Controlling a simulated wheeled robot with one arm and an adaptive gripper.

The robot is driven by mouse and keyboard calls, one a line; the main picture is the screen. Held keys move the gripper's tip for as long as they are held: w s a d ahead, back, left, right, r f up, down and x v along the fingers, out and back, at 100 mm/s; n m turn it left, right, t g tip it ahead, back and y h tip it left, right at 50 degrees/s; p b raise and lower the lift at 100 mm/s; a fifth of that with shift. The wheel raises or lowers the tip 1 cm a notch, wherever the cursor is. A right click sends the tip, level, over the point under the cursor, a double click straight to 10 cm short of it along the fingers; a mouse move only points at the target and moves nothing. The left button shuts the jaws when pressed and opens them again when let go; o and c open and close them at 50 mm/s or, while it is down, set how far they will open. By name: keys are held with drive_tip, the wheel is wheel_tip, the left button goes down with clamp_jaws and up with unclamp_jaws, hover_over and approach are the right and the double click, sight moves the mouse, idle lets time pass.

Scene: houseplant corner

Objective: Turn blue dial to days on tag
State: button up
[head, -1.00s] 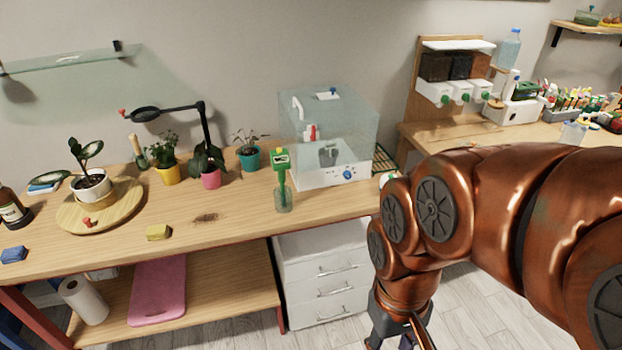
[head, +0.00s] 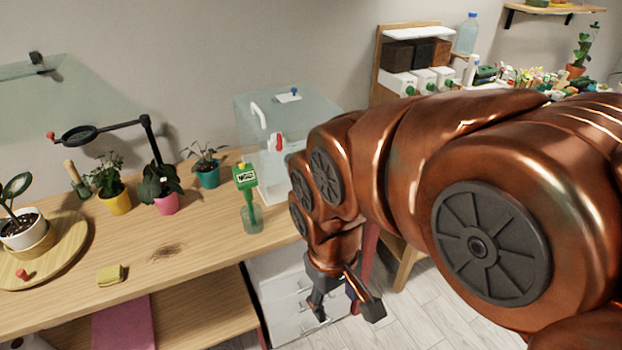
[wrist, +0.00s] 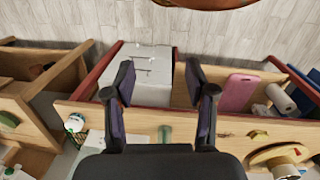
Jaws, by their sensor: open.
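The clear box (head: 262,125) stands on the wooden bench, its lower right side covered by my arm. The blue dial on its white base is hidden behind my arm in the head view. A small white card (head: 289,97) with a blue knob sits on the box's top. My gripper (head: 345,308) is open and empty, low in front of the bench by the drawers. The wrist view shows its spread fingers (wrist: 160,82).
The white drawers (head: 285,300) stand under the bench near my gripper. Potted plants, a yellow sponge (head: 112,274) and a round wooden tray (head: 68,245) are on the left. A magnifier lamp (head: 88,132) reaches over the pots.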

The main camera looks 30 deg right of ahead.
drive_tip(key=w+d+r+n+t+h+b, duration=0.3)
drive_tip(key=w+d+n+t+h+b, duration=0.3)
drive_tip(key=w+d+b, duration=0.7)
drive_tip(key=w+d+r+n+t+h+b, duration=0.25)
drive_tip(key=w+d+n+t+b, duration=0.5)
drive_tip(key=w+d, duration=0.9)
drive_tip(key=w+a+f+n+y+b, duration=0.1)
drive_tip(key=w+f+n+y+b, duration=0.1)
drive_tip(key=f+n, duration=0.4)
drive_tip(key=w+a+f+n+y+b, duration=0.1)
drive_tip(key=w+f+n+y+b, duration=0.2)
drive_tip(key=f+n+b, duration=0.3)
drive_tip(key=w+a+f+n+t+y+b, duration=0.1)
drive_tip(key=f+n+y+b, duration=0.3)
drive_tip(key=f, duration=0.5)
drive_tip(key=shift+w+a+f+n+b, duration=0.1)
drive_tip(key=shift+w+f+n+b, duration=0.05)
drive_tip(key=shift+w+n+b, duration=0.85)
drive_tip(key=shift+s+a+f+n+y, duration=0.15)
drive_tip(key=shift+f+n+y, duration=0.1)
drive_tip(key=shift+f+n, duration=0.15)
drive_tip(key=b+x, duration=0.1)
drive_tip(key=x, duration=0.5)
drive_tip(key=shift+x, duration=0.75)
drive_tip(key=shift+c, duration=0.3)
clamp_jaws()
